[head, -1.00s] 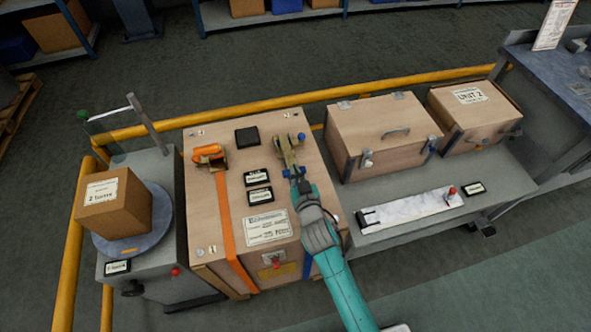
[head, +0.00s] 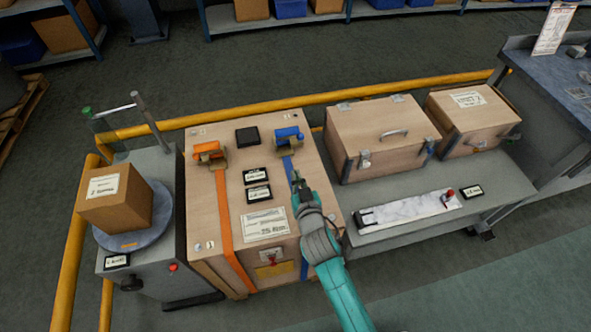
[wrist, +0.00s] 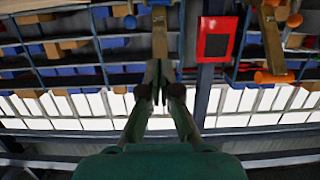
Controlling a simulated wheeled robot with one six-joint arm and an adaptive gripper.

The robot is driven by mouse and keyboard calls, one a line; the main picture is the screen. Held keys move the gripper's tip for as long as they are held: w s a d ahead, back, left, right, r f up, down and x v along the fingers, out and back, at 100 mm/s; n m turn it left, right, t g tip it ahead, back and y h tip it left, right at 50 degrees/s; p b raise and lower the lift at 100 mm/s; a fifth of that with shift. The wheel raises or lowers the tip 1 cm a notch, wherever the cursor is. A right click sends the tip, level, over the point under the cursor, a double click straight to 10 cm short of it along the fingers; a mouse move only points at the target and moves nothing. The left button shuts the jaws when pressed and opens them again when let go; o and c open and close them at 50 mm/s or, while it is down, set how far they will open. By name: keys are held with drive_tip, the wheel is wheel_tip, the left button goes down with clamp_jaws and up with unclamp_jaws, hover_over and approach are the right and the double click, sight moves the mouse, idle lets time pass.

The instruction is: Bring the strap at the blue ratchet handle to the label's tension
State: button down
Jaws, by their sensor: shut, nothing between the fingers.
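The blue ratchet handle (head: 287,134) lies folded down on its ratchet at the far right part of the large wooden crate's top. Its blue strap (head: 288,166) runs from it toward the front, partly hidden by my arm. My gripper (head: 296,180) is just in front of the ratchet, apart from the handle. In the wrist view my gripper's fingers (wrist: 157,88) are together and empty. A white label (head: 265,224) lies on the crate's front half; its print is too small to read surely. Two small black displays (head: 256,175) sit between the straps, unreadable.
An orange ratchet handle (head: 207,151) with an orange strap (head: 223,210) is on the crate's left. A smaller box (head: 117,196) stands on a turntable at left. Two lidded wooden boxes (head: 380,140) stand on the right bench. Yellow rails (head: 380,91) run behind.

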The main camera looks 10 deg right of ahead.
drive_tip(key=s+f, duration=0.2)
drive_tip(key=s, duration=0.1)
drive_tip(key=s+f, duration=0.1)
drive_tip(key=s, duration=0.1)
drive_tip(key=shift+s, duration=0.2)
